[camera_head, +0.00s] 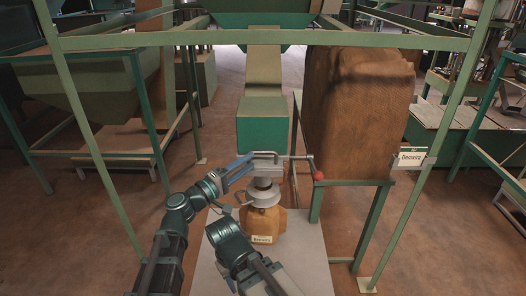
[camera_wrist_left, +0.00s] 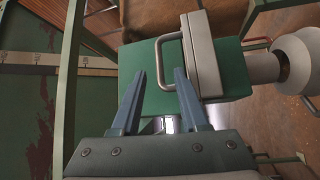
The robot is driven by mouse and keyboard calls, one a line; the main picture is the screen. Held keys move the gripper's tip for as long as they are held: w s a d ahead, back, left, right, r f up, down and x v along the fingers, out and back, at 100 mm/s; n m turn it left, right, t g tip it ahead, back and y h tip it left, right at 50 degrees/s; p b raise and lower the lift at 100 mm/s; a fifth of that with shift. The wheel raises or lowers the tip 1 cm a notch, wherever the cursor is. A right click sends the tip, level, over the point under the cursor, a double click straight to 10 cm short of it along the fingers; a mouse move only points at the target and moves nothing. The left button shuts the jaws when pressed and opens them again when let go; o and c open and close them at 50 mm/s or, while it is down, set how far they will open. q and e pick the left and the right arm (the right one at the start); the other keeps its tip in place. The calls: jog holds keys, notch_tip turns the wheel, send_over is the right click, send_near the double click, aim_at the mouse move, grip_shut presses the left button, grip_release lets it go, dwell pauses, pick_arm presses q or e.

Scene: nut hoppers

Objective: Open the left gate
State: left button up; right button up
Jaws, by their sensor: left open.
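The left gate shows as a grey metal plate with a U-shaped handle (camera_wrist_left: 161,62), in front of a green box in the left wrist view. In the head view the grey gate mechanism (camera_head: 265,157) sits below the green chute box (camera_head: 262,134). My left gripper (camera_head: 247,161) is at its left side; its blue fingers (camera_wrist_left: 160,75) are open and empty. In the wrist view the handle lies just beyond and partly between the fingertips. Contact cannot be told. My right gripper is not in view.
A tan labelled bag (camera_head: 264,228) hangs or stands under the grey spout (camera_head: 262,184), above a pale platform (camera_head: 309,255). A red knob (camera_head: 318,175) ends a bar to the right. A large brown sack (camera_head: 358,110) and green frame posts (camera_head: 95,150) stand around.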

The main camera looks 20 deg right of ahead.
aim_at(263, 152)
pick_arm(q)
jog(key=x, duration=0.7)
jog(key=shift+s+p, duration=0.1)
jog(key=shift+p, duration=0.25)
grip_shut()
dwell(1.1)
